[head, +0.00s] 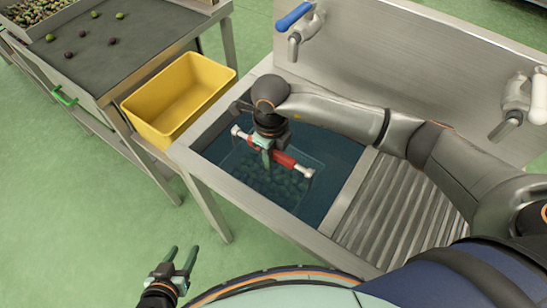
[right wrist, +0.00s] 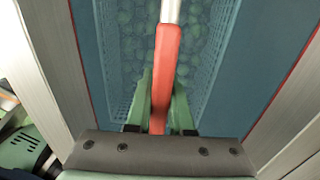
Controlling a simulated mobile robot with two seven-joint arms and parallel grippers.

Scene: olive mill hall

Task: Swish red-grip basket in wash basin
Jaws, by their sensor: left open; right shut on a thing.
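The red-grip basket hangs in the water of the wash basin, its red grip (head: 279,157) above the surface on a pale bar. The basket's mesh and the green olives in it (head: 270,181) show dimly under the water. My right gripper (head: 267,160) is shut on the red grip, seen also in the right wrist view (right wrist: 163,85) between the green fingers. The wash basin (head: 340,200) is a steel sink filled with dark blue water. My left gripper (head: 178,262) is open and empty, low in front of the basin, away from it.
A yellow bin (head: 143,128) stands to the left of the basin. A steel sorting table (head: 140,40) with a few loose olives is further left. A blue-handled tap (head: 300,28) and a white-handled tap (head: 512,105) are on the back panel. A ribbed drainboard (head: 395,215) lies right of the water.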

